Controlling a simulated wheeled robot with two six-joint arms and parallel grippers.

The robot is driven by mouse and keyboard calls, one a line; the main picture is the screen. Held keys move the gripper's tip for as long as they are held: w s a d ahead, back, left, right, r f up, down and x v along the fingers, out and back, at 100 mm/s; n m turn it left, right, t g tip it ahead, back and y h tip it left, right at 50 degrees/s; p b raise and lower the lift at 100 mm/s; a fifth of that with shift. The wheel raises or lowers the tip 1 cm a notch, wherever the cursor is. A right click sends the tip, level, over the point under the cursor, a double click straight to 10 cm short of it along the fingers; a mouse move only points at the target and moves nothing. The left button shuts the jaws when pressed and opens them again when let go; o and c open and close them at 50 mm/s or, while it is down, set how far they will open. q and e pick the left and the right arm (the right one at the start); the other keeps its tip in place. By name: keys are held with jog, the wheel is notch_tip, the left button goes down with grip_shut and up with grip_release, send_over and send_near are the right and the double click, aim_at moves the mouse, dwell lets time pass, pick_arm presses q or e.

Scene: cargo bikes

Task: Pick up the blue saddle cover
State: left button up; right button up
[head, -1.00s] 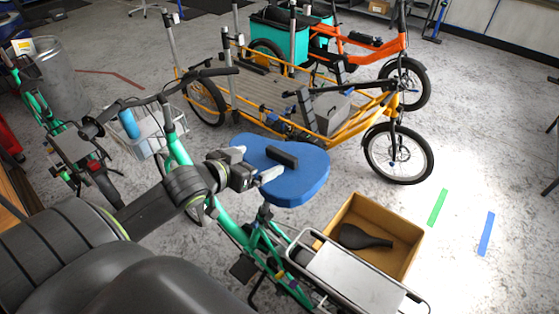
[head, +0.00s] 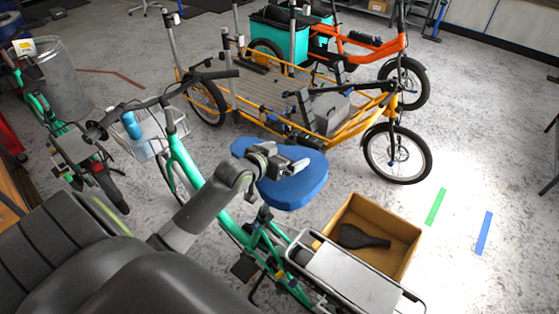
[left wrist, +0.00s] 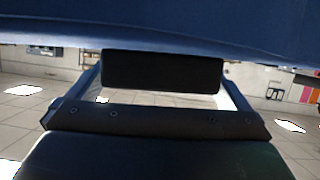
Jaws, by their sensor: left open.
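The blue saddle cover (head: 302,188) sits on the seat of a green bike (head: 182,160) in the head view. My left gripper (head: 285,161) is over its top, hiding the black grip block there. In the left wrist view, the blue cover (left wrist: 160,22) fills the top edge. The black block (left wrist: 162,70) stands between the two open fingers, with gaps at both sides. I see no grasp on it. My right gripper is not in view.
A cardboard box (head: 408,228) with a black saddle (head: 358,238) stands right of the green bike's rear rack (head: 345,275). A yellow cargo bike (head: 335,122) stands behind. The handlebar and basket (head: 150,148) are to the left.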

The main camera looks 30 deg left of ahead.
pick_arm(q)
jog(key=shift+w+f, duration=0.3)
jog(key=shift+w, duration=0.25)
jog(key=c, duration=0.8)
jog(key=shift+o, duration=0.2)
jog(key=shift+r, duration=0.1)
